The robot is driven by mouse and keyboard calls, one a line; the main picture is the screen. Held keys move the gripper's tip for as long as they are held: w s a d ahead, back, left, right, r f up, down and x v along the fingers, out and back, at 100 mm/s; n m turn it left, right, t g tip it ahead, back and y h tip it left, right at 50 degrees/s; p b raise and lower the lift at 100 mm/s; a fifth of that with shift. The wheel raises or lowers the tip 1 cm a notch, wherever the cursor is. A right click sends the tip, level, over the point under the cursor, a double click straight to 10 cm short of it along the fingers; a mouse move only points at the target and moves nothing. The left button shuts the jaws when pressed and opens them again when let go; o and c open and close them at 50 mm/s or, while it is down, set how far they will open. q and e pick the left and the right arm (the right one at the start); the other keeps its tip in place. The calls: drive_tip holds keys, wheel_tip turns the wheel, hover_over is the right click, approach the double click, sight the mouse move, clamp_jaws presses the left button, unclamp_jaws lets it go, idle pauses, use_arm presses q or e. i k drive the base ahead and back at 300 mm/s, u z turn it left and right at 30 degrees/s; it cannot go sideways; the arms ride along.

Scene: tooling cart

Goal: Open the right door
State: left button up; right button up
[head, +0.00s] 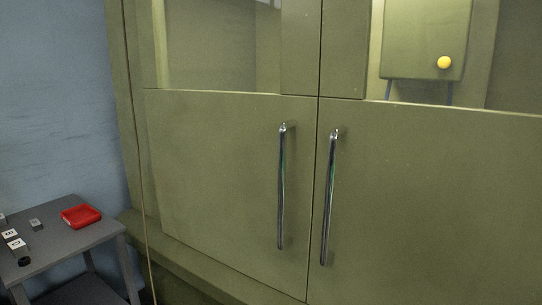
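A large olive-green double door fills most of the head view. The right door (430,200) carries a long vertical chrome handle (328,197) near its left edge. The left door (215,170) carries a matching chrome handle (281,187) near its right edge. A thin dark vertical seam runs between the two doors, and they look shut. Both doors have a window above the handles. Neither of my grippers is in view.
A grey table (75,240) stands at the lower left by a blue wall, with a red tray (81,215) and several small blocks on it. No obstacle shows before the handles.

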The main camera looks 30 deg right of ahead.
sight(414, 204)
drive_tip(key=i, duration=0.5)
drive_tip(key=u, duration=1.05)
drive_tip(key=i, duration=1)
drive_tip(key=z, duration=2.8)
